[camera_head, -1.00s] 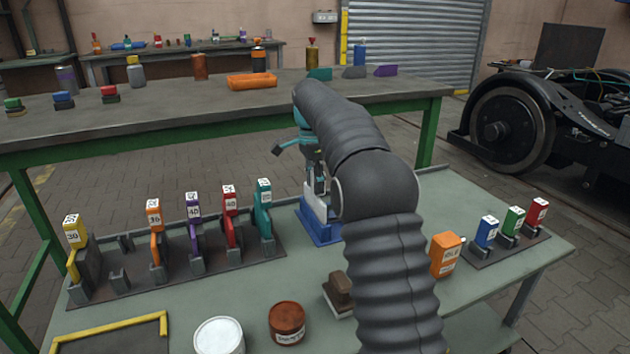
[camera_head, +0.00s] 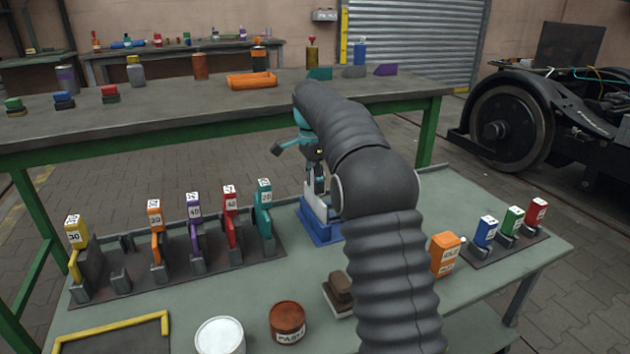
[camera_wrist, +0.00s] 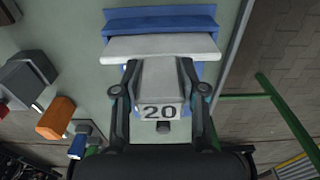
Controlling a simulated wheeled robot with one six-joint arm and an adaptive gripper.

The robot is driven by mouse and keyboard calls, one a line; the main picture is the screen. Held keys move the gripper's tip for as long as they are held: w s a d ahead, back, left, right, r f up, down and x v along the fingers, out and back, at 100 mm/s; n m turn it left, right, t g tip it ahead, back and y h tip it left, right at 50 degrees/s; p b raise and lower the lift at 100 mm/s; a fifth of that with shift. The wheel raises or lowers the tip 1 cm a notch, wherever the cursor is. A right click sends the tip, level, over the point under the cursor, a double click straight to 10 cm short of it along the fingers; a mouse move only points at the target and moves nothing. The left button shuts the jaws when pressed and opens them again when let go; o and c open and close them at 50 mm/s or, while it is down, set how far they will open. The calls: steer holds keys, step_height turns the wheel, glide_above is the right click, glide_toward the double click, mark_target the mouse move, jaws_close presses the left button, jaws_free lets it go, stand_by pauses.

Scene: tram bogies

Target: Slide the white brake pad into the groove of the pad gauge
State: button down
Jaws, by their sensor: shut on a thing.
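The white brake pad (camera_wrist: 160,85), marked 20, is between the two fingers of my gripper (camera_wrist: 160,100) in the wrist view. My gripper is shut on its narrow block. The pad's wide white plate lies across the blue pad gauge (camera_wrist: 160,20), close to the gauge's raised blue bar. I cannot tell whether the plate is inside the groove. In the head view the pad (camera_head: 318,206) is upright at the blue gauge (camera_head: 322,235), below my gripper (camera_head: 316,180). My dark arm partly hides the gauge's right side.
A rack (camera_head: 190,268) with several coloured tagged pieces stands left of the gauge. An orange block (camera_head: 445,254) and a rack with blue, green and red pieces (camera_head: 514,222) stand right. A brown-topped block (camera_head: 340,290), a white tin (camera_head: 220,336) and a brown tin (camera_head: 288,320) are in front.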

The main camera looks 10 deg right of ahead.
steer(key=c, duration=0.6)
jaws_free()
steer(key=r, duration=1.1)
steer(key=shift+a, duration=0.3)
steer(key=shift+r, duration=0.45)
